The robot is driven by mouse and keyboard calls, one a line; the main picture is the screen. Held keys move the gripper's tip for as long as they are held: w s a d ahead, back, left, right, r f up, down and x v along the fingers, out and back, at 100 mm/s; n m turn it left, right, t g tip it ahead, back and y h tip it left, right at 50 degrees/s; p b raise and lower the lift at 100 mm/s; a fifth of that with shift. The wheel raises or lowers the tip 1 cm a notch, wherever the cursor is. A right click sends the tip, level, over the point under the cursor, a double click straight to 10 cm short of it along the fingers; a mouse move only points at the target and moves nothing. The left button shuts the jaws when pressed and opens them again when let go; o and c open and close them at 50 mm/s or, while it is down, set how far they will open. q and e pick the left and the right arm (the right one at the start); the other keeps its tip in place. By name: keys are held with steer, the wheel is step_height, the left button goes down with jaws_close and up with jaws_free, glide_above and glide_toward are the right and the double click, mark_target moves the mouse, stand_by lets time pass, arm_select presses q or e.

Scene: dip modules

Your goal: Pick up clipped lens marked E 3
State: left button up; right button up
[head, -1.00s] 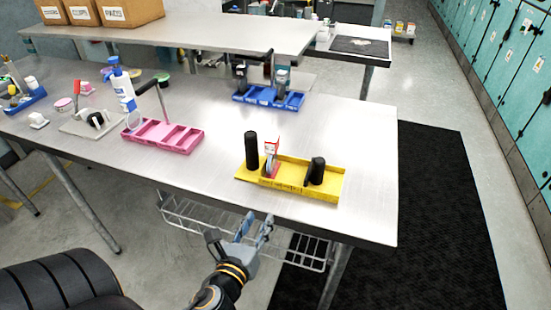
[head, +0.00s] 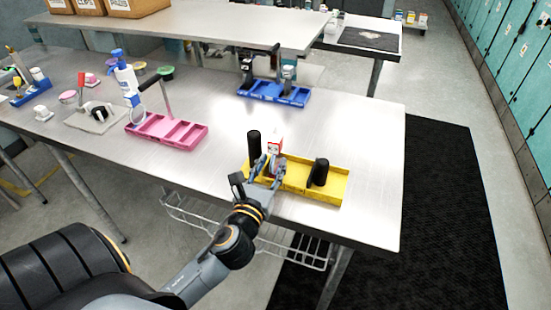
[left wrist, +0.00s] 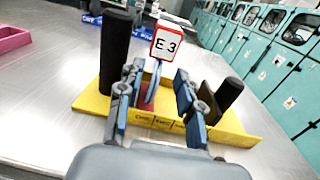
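The clipped lens marked E 3 shows in the left wrist view as a white tag (left wrist: 167,42) with a red border, above a thin bluish lens (left wrist: 153,84). It stands upright in the yellow tray (left wrist: 88,104), between a tall black cylinder (left wrist: 116,50) and a shorter dark cylinder (left wrist: 229,93). In the head view the tag (head: 275,143) stands just beyond my left gripper (head: 268,169). In the left wrist view my left gripper (left wrist: 155,95) is open, its fingers on either side of the lens. Whether they touch it cannot be seen. My right gripper is not in view.
A pink tray (head: 178,138) and a blue tray (head: 272,92) with dark items stand farther back on the metal table (head: 369,140). A white bottle (head: 125,80) with a blue top stands beside the pink tray. The table's right end is clear.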

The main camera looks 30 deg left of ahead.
mark_target(272, 160)
arm_select(q)
steer(key=p+x, duration=0.1)
steer(key=x, duration=0.3)
steer(key=shift+s+a+r, duration=0.1)
steer(key=shift+a+r, duration=0.05)
steer(key=shift+r, duration=0.05)
steer(key=shift+w+a+f, duration=0.1)
steer(key=shift+w, duration=0.35)
steer(key=shift+s, duration=0.1)
jaws_close()
